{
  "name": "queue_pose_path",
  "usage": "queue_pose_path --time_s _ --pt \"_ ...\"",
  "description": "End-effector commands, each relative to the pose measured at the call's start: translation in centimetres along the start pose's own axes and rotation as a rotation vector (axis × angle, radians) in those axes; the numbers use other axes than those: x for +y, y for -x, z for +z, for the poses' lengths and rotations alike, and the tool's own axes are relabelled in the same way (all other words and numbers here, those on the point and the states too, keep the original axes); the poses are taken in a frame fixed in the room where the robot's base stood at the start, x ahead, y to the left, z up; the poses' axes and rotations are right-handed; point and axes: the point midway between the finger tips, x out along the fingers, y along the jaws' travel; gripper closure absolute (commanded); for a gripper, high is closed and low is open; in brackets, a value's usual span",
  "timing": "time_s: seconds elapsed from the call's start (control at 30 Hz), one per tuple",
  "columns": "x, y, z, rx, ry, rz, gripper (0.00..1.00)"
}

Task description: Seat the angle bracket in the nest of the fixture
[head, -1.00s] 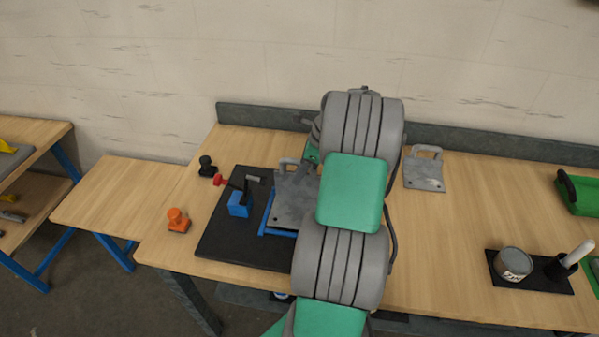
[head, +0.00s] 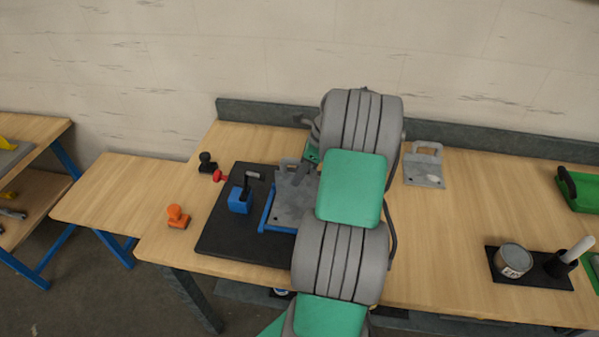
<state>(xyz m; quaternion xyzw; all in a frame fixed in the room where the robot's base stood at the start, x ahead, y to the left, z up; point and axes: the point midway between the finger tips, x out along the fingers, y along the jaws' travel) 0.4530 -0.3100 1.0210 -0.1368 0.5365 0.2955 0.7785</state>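The grey angle bracket (head: 290,207) is at the blue nest (head: 266,212) of the fixture, whose black base plate (head: 230,250) lies on the bench. Blue edging shows along the bracket's left and front sides. I cannot tell whether the bracket is fully down. Its right part is hidden behind my arm. My gripper (head: 303,168) is at the bracket's back, by its upright part, and mostly hidden by my arm; its fingers cannot be made out clearly.
A tin (head: 513,261) sits on a black mat at right. A green bin (head: 580,190) is at far right.

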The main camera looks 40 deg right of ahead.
Motion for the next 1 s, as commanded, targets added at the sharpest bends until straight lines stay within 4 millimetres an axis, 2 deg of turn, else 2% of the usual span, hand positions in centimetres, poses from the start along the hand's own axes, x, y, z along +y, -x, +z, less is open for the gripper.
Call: queue_pose_path --time_s 0.23,0.33,0.7,0.8,1.0 --pt "0.2 -0.3 -0.2 0.001 -0.004 0.007 0.55" --pt "0.1 0.1 -0.2 0.000 -0.004 0.004 0.55" --pt "0.0 6.9 -0.1 0.000 -0.002 0.001 0.55" --pt "0.0 7.7 -0.1 0.000 -0.001 0.002 0.55" --pt "0.0 7.7 -0.1 0.000 -0.001 0.002 0.55"
